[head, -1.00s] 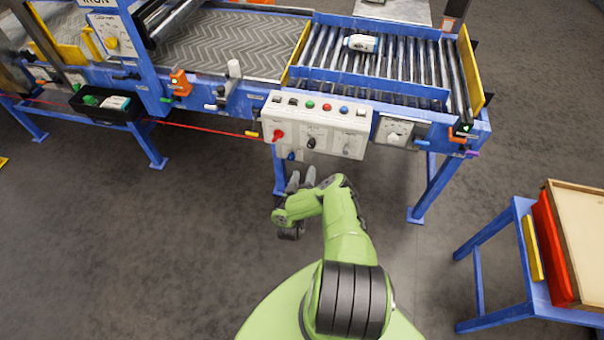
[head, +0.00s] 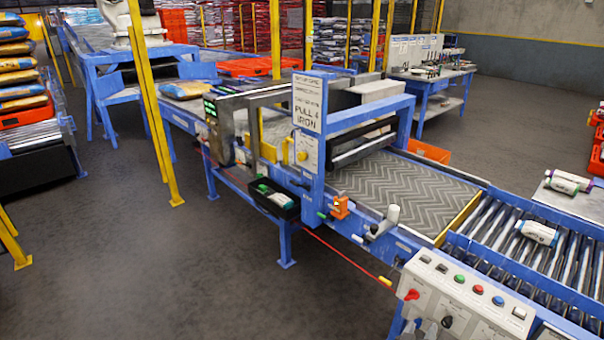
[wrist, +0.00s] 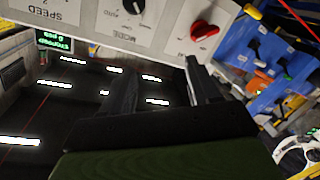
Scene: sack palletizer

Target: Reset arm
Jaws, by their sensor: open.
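My gripper shows in the wrist view (wrist: 160,88), with its two dark fingers spread apart and nothing between them. It is open, just below a white control panel (wrist: 170,22) marked SPEED and MODE. A red knob (wrist: 204,30) and a black knob (wrist: 133,6) sit on that panel. In the head view the panel (head: 462,300) is at the lower right, with several coloured buttons. Grey tips of my gripper (head: 427,331) show at its lower edge. The rest of my arm is out of the head view.
A roller conveyor (head: 560,260) and a chevron belt (head: 400,192) run behind the panel. A white bottle-like item (head: 538,232) lies on the rollers. A black bin (head: 275,199) hangs on the blue frame. A red cord (head: 335,250) runs along the front.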

